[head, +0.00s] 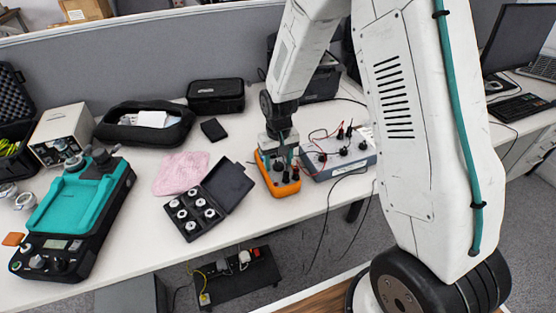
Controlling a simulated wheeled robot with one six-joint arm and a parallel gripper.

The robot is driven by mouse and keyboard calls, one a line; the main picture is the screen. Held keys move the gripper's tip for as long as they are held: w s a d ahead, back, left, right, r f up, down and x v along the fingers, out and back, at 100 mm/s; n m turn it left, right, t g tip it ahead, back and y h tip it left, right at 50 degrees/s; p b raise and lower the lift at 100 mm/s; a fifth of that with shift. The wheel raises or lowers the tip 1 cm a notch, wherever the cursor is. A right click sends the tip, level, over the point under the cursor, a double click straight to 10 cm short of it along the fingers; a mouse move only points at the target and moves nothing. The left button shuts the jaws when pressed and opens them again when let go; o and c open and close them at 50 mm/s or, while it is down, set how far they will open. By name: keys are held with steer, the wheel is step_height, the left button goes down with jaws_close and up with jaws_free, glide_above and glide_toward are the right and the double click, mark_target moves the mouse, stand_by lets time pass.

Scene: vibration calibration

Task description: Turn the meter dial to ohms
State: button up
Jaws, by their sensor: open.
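The meter (284,188) is a handheld unit with an orange case, lying on the white table near its front edge. My gripper (280,164) points down over the meter with its jaws open. The teal-tipped fingers are at the upper and middle part of the meter's face. The dial is mostly hidden by the gripper, so I cannot tell its setting or whether the fingers touch it. Dark spots, probably sockets or plugs, show at the lower end of the meter.
A grey box with knobs and red and black leads (340,157) stands close right of the meter. An open black case of small round parts (218,208) lies to the left, beside a pink cloth (180,172). A teal-and-black instrument (80,205) stands farther left.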

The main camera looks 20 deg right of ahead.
steer(key=c, duration=1)
steer(key=shift+o, duration=0.2)
steer(key=shift+m, duration=0.3)
steer(key=m, duration=0.3)
steer(key=shift+m, duration=2)
steer(key=o, duration=1)
steer(key=shift+c, duration=0.2)
